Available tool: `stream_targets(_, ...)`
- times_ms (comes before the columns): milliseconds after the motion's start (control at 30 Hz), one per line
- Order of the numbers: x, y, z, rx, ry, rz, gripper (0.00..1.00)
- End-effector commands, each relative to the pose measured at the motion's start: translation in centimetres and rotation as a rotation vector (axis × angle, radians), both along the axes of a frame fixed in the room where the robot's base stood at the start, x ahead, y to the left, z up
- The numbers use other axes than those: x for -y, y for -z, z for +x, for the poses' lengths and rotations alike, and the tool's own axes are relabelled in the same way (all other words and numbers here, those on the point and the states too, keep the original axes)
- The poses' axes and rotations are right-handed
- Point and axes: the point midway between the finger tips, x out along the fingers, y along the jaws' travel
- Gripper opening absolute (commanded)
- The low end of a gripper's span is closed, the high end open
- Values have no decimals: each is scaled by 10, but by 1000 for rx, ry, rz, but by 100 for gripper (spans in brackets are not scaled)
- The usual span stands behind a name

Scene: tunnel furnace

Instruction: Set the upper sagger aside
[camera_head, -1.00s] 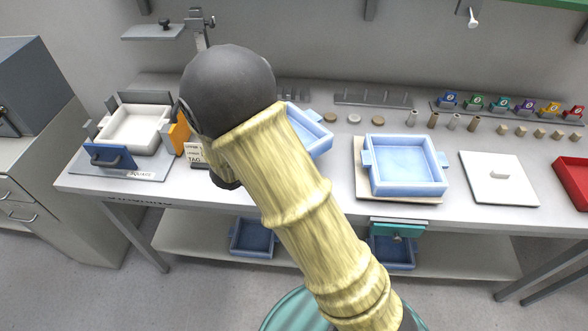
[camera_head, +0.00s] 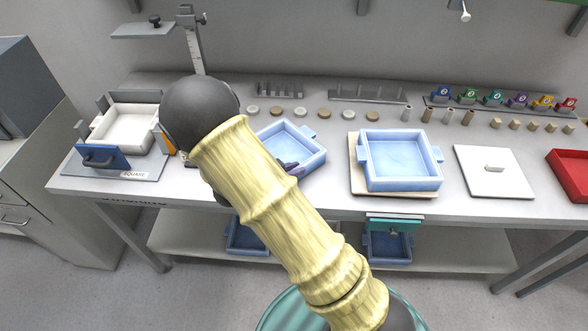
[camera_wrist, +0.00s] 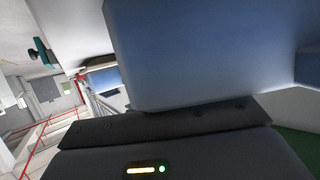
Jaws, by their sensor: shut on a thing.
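A light-blue square sagger (camera_head: 305,153) with side lugs is at the middle left of the bench, partly hidden by my arm. My gripper (camera_head: 290,168) is shut on its near right side; only a dark bit of the gripper shows beside the arm. I cannot tell whether this sagger touches the bench top. In the wrist view, its blue wall (camera_wrist: 205,50) fills the upper middle, against the dark gripper (camera_wrist: 165,122). A second light-blue sagger (camera_head: 400,160) sits upright and empty on a pale board (camera_head: 356,180) to the right.
A white square tray (camera_head: 128,128) in a fixture with a blue handle stands at the left. A white lid (camera_head: 510,180) and a red tray (camera_head: 570,170) lie at the right. Small discs (camera_head: 300,112) line the back. More blue saggers (camera_head: 388,247) are on the lower shelf.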

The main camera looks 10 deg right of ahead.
Motion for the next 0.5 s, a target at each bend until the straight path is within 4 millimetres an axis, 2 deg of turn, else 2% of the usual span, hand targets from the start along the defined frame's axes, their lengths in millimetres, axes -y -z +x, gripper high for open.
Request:
stream_targets(367,0,2,1,6,1,0,0)
stream_targets(400,0,3,0,1,-1,1,19)
stream_targets(500,0,3,0,1,-1,1,35)
